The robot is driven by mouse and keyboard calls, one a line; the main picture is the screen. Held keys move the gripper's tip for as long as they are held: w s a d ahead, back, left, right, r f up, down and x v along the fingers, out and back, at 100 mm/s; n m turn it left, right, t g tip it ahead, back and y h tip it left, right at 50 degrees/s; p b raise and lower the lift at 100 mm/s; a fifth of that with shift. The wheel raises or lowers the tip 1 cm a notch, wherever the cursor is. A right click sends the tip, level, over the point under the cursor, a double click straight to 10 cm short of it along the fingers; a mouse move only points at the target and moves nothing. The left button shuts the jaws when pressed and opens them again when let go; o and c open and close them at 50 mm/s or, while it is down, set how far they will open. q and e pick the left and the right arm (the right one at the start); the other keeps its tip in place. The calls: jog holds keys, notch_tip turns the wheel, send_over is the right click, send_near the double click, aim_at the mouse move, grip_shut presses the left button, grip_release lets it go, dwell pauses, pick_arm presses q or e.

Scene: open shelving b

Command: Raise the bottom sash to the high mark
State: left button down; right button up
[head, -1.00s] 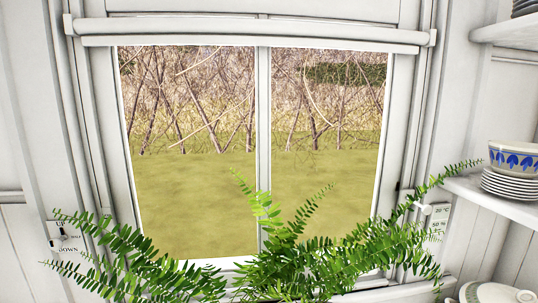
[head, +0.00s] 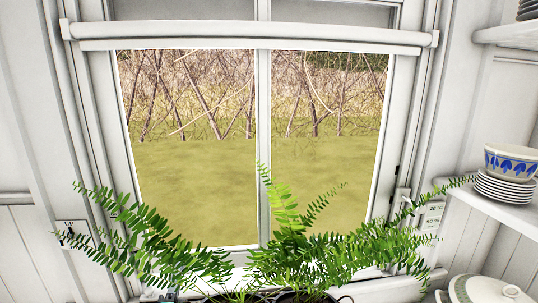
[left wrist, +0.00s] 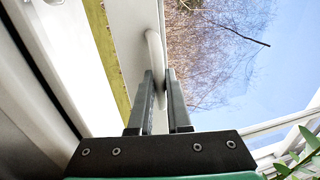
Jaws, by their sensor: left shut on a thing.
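The window's bottom sash (head: 264,150) fills the middle of the head view, a white frame with two panes split by an upright bar. Its bottom rail (head: 225,261) is partly hidden by fern fronds. In the left wrist view my left gripper (left wrist: 159,82) is shut on a white curved handle (left wrist: 153,45), which stands out from a white sash rail (left wrist: 134,35). I cannot pick out the high mark.
A leafy fern (head: 290,245) stands in front of the sill. A white shelf (head: 497,208) at right holds stacked plates (head: 505,188) and a blue-patterned bowl (head: 511,162). A white lidded pot (head: 487,290) is at lower right.

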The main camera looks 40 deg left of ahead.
pick_arm(q)
jog(key=p, duration=1.2)
send_near(170, 234)
jog(key=shift+w+a+r, duration=0.1)
jog(key=shift+w+r, duration=0.7)
jog(key=shift+r, duration=0.4)
jog(key=shift+w+a+r, duration=0.15)
jog(key=shift+w+r, duration=0.6)
jog(key=shift+r, duration=0.45)
jog(key=shift+w+a+r, duration=0.1)
jog(key=shift+w+r, duration=0.7)
jog(key=shift+r, duration=0.4)
jog(key=c, duration=0.9)
grip_release()
jog(key=shift+s+f, duration=0.1)
jog(key=shift+f, duration=0.15)
jog(key=shift+c, duration=0.2)
jog(key=shift+o, duration=0.4)
jog(key=shift+a+f, duration=0.1)
jog(key=shift+f, duration=0.05)
